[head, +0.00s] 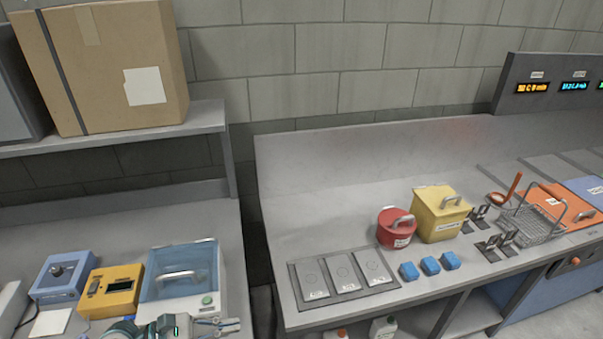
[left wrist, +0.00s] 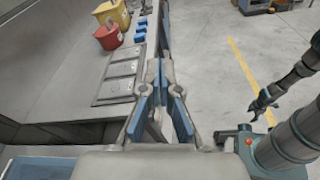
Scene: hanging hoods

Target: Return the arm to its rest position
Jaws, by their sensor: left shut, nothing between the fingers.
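My left gripper (head: 226,325) is low in the head view, at the front of the left counter, just right of the clear blue-framed box. In the left wrist view its fingers (left wrist: 158,72) come together with nothing between them. It is shut and empty. Most of my left arm is out of the head view. In the left wrist view a dark arm, which looks like my right one, hangs at the right with its gripper (left wrist: 258,106) over the floor. That gripper is too small to tell open from shut.
The clear blue-framed box (head: 188,267), a yellow device (head: 111,291) and a blue device (head: 66,277) stand on the left counter. The right counter holds a red pot (head: 394,229), a yellow bin (head: 439,214) and blue blocks (head: 430,266). A gap separates the counters.

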